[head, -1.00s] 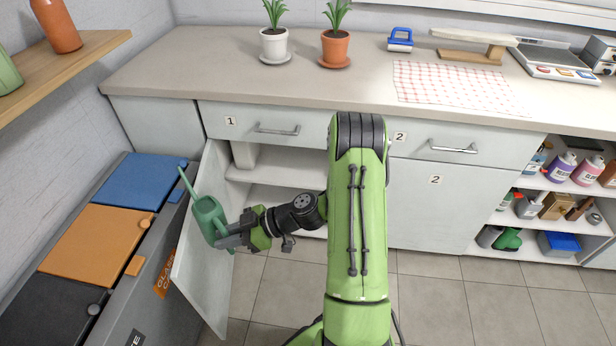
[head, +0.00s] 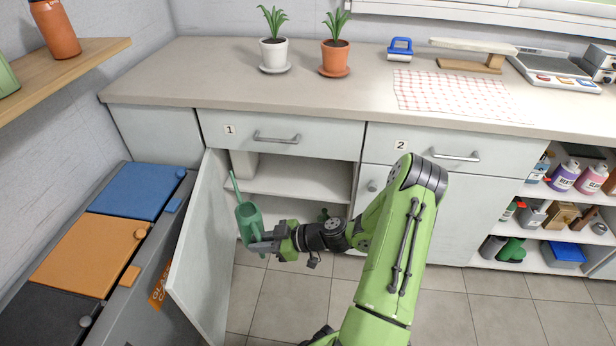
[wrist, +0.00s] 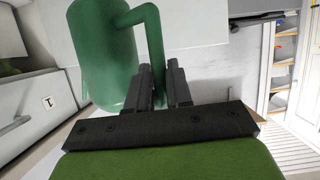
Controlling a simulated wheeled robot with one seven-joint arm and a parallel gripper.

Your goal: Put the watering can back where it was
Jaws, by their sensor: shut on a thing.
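The green watering can (head: 249,222) is held in the air in front of open cupboard 1, with its long spout pointing up and to the left. My gripper (head: 262,246) is shut on its handle from the right. In the wrist view the can's body (wrist: 103,55) is at the upper left and its handle (wrist: 151,40) runs down between the fingers of my gripper (wrist: 160,88). Cupboard 1 (head: 290,181) has a middle shelf and looks bare on that shelf.
The open door (head: 205,255) of cupboard 1 stands just left of the can. Lidded bins (head: 92,252) are farther left. Two potted plants (head: 335,57) stand on the counter (head: 220,75). An open shelf with bottles (head: 565,176) is at the right. The tiled floor is clear.

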